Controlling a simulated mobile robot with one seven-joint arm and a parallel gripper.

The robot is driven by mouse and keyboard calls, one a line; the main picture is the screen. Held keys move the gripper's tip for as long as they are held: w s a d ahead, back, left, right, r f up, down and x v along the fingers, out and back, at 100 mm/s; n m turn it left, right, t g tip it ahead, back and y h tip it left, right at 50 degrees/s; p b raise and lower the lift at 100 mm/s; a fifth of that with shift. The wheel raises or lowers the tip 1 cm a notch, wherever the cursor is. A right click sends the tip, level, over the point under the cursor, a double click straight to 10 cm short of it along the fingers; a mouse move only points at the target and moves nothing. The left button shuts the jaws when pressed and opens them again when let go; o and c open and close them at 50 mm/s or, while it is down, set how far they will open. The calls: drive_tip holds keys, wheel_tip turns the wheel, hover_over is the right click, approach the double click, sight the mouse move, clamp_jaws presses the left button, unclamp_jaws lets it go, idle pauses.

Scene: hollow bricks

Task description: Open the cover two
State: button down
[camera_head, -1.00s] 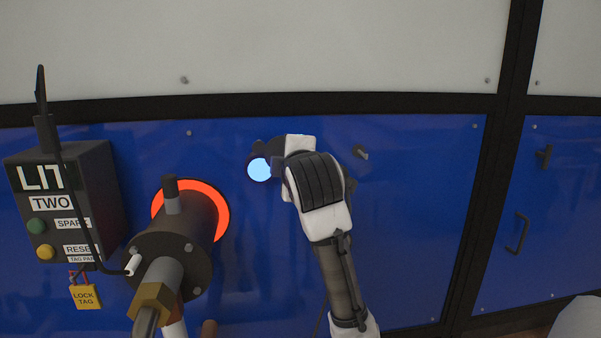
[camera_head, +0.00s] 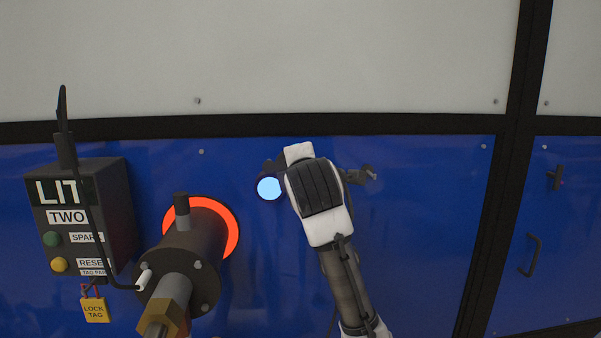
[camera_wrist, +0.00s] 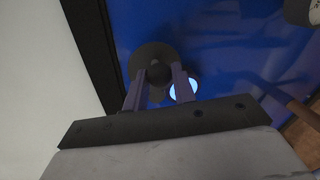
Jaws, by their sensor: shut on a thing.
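A dark round cover (camera_wrist: 150,52) with a small dark knob (camera_wrist: 158,73) shows in the wrist view against the blue panel. The fingers of my gripper (camera_wrist: 159,78) stand on either side of the knob and are shut on it. A glowing pale-blue round port (camera_wrist: 184,91) lies beside the cover, partly behind the right finger. In the head view the port (camera_head: 269,188) is largely visible, just left of my white wrist, which hides the fingertips and most of the cover. The label TWO (camera_head: 66,217) is on the dark box at the left.
The burner (camera_head: 190,265) with a glowing orange ring (camera_head: 233,235) juts out left of my arm. A handle (camera_head: 531,255) is on the right panel. The blue panel right of my arm is mostly clear.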

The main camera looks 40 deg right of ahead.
drive_tip(key=c, duration=1.1)
unclamp_jaws()
drive_tip(key=shift+c, duration=0.2)
drive_tip(key=b+v, duration=0.3)
drive_tip(key=v, duration=1.1)
drive_tip(key=shift+b, duration=0.3)
